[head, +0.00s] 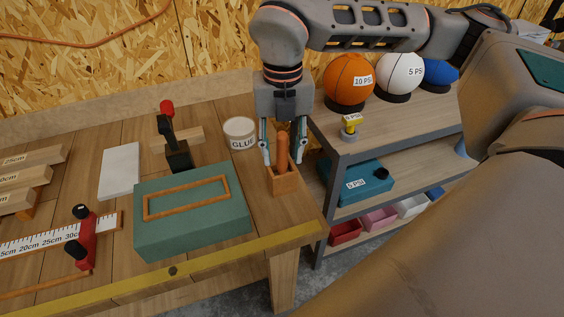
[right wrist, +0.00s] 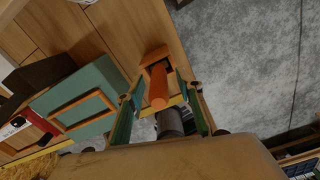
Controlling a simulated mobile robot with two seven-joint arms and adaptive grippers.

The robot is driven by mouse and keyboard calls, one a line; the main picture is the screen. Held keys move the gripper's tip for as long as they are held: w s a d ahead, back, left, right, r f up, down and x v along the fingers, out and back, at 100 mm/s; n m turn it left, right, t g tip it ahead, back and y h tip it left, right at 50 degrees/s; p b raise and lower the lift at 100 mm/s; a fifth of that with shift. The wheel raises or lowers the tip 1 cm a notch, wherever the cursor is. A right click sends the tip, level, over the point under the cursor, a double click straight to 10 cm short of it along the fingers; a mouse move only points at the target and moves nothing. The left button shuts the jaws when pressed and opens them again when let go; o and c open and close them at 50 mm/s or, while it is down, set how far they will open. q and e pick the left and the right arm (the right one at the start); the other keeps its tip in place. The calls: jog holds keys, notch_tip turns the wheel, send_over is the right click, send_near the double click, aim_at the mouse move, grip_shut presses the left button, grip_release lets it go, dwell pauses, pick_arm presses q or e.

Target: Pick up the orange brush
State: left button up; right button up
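The orange brush (head: 282,150) stands upright in a small wooden holder (head: 284,183) at the right end of the bench. Only its orange handle shows; its lower end is hidden in the holder. My right gripper (head: 281,157) points down over it, with one finger on each side of the handle. In the right wrist view the brush (right wrist: 158,88) lies between the spread fingers of the right gripper (right wrist: 160,92), with gaps visible beside it. The wooden holder (right wrist: 154,57) shows beyond the fingertips. My left gripper is not in view.
A green box (head: 190,235) with an orange frame on top stands left of the holder. A glue tin (head: 240,133) and a black clamp with a red knob (head: 174,140) stand behind. A shelf unit (head: 390,122) with labelled balls stands close at the right.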

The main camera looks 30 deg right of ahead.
jog(key=shift+f, duration=1.2)
grip_shut()
jog(key=shift+r, duration=0.1)
notch_tip(320, 180, up, 20)
